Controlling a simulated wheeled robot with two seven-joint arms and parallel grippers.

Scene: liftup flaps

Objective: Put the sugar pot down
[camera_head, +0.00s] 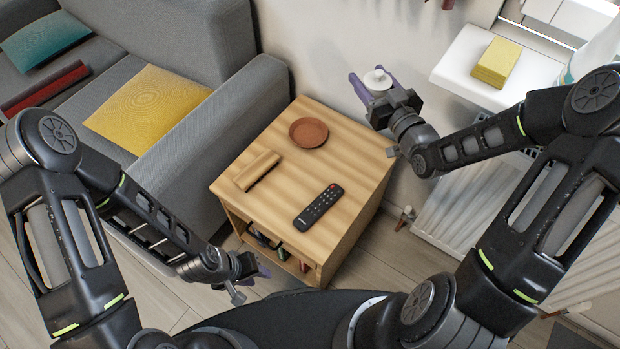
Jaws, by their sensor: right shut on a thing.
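The white sugar pot (378,80), with a small knob on its lid, is held between the purple fingers of my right gripper (374,84). It appears upright and raised in front of the wall, to the right of and behind the wooden side table (350,150). My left gripper (262,271) is low at the front left of the table, beside its open shelf. Its fingers are small and partly hidden by the wrist, so its opening is unclear.
A grey sofa (215,120) stands left. A white ledge with yellow sponge-like blocks (496,62) and a radiator (465,205) are right.

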